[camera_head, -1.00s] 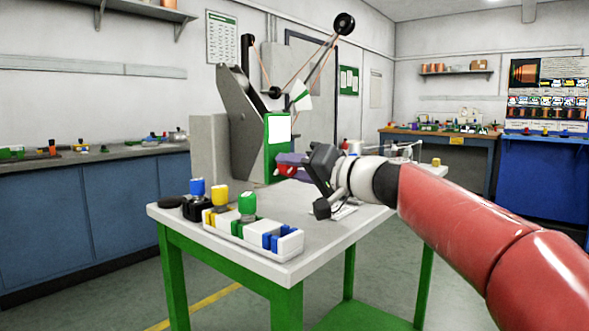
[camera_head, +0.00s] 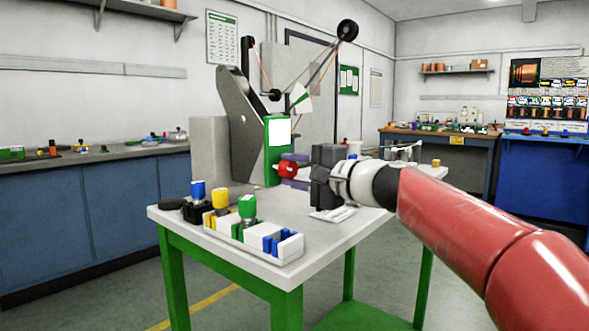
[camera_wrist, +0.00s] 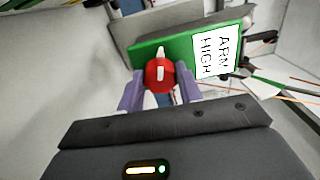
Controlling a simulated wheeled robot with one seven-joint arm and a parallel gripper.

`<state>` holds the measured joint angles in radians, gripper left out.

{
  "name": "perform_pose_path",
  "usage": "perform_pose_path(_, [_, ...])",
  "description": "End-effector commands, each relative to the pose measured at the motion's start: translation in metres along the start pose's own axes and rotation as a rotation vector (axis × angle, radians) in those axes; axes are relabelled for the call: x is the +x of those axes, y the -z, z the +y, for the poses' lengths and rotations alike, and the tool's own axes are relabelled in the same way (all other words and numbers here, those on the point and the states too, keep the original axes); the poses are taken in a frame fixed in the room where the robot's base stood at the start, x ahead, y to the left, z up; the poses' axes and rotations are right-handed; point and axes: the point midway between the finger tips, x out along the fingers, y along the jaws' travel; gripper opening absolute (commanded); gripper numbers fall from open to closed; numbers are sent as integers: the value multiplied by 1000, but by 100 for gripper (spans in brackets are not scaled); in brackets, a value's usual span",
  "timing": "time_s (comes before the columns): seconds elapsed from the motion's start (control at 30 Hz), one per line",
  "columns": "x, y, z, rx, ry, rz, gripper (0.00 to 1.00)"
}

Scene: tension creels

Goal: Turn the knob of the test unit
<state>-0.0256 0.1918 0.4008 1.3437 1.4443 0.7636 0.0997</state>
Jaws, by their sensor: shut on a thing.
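The test unit stands on the table's far side, with a grey slanted frame, a green front panel (camera_head: 278,150) and a pulley arm (camera_head: 347,30) raised to the upper right. Its red knob (camera_head: 288,169) is on the green panel's side, and the wrist view shows the knob (camera_wrist: 160,74) with a white mark pointing nearly straight up. My gripper (camera_wrist: 160,90) has its two purple fingers on either side of the knob, shut on it. In the wrist view a white label (camera_wrist: 216,52) on the green panel reads "ARM HIGH".
The white-topped table (camera_head: 330,240) has green legs. Near its front left edge are a white block rack (camera_head: 275,245) and blue, yellow and green-topped pieces (camera_head: 247,207). A white sheet (camera_head: 334,213) lies below my gripper. The table's front right is clear.

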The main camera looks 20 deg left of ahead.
Motion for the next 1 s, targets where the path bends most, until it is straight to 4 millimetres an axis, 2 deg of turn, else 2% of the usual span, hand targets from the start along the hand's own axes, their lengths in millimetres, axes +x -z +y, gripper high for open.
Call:
perform_pose_path(0.3, [0,1,1,70,-2,1,12])
perform_pose_path(0.7, [0,1,2,74,-2,1,12])
perform_pose_path(0.73, [0,1,2,74,-2,1,39])
perform_pose_path(0.87, [0,1,1,73,-2,1,56])
perform_pose_path(1.0, [0,0,1,73,-1,0,57])
